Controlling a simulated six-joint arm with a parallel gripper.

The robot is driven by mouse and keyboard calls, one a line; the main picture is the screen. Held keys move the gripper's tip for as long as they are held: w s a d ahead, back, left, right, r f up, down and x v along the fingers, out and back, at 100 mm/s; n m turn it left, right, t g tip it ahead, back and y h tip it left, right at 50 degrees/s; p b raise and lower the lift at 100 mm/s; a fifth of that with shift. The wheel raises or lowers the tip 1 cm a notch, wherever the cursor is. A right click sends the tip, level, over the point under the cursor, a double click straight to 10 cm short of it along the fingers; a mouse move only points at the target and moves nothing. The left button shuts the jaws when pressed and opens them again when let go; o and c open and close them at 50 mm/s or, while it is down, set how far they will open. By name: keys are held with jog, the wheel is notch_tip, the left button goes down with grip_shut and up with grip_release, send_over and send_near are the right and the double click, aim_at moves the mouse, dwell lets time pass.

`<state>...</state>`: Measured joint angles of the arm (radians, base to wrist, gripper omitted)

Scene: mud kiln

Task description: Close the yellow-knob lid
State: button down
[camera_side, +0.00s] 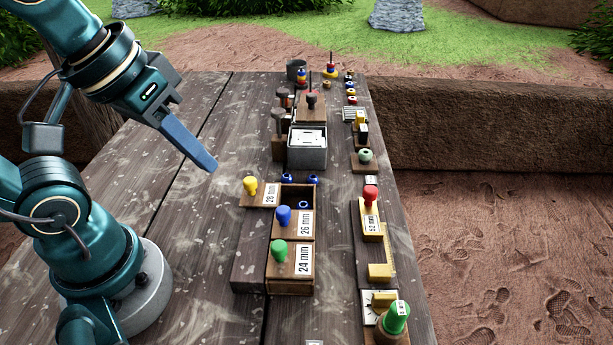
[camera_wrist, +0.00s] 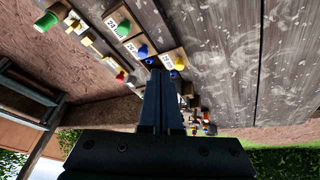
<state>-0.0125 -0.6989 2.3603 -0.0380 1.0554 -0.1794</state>
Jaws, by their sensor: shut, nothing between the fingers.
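The yellow-knob lid (camera_side: 265,194), labelled 28 mm, sticks out to the left of a wooden box (camera_side: 290,287). Its yellow knob (camera_side: 250,186) stands at the lid's left end. The box's far compartment (camera_side: 299,193) is uncovered, with blue rings (camera_side: 303,204) in and around it. My gripper (camera_side: 211,166) is shut and empty, above the table, left of and beyond the yellow knob. In the wrist view, the shut fingers (camera_wrist: 160,72) point toward the box, with the yellow knob (camera_wrist: 179,63) just right of their tips.
The blue-knob lid (camera_side: 293,222) and green-knob lid (camera_side: 291,259) cover the nearer compartments. A grey-white bin (camera_side: 307,147) and dark-knobbed stampers (camera_side: 279,124) stand beyond. A red-knob piece (camera_side: 371,199) is at the right. The table left of the box is clear.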

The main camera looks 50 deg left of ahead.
jog(key=w+a+r+n+g+h, duration=0.1)
jog(key=w+a+n+g+h, duration=0.3)
jog(key=w+a+n, duration=0.8)
jog(key=n+g, duration=0.1)
jog(key=n, duration=0.1)
send_near(260, 188)
jog(key=a+f, duration=0.1)
jog(key=a, duration=0.1)
jog(key=s+a+f, duration=0.1)
jog(key=a+f, duration=0.1)
jog(key=shift+s+f, duration=0.15)
jog(key=shift+f, duration=0.2)
jog(key=d, duration=0.3)
jog(key=shift+s+f, duration=0.1)
jog(key=shift+f, duration=0.25)
jog(key=shift+s+d, duration=0.1)
jog(key=shift+d, duration=0.55)
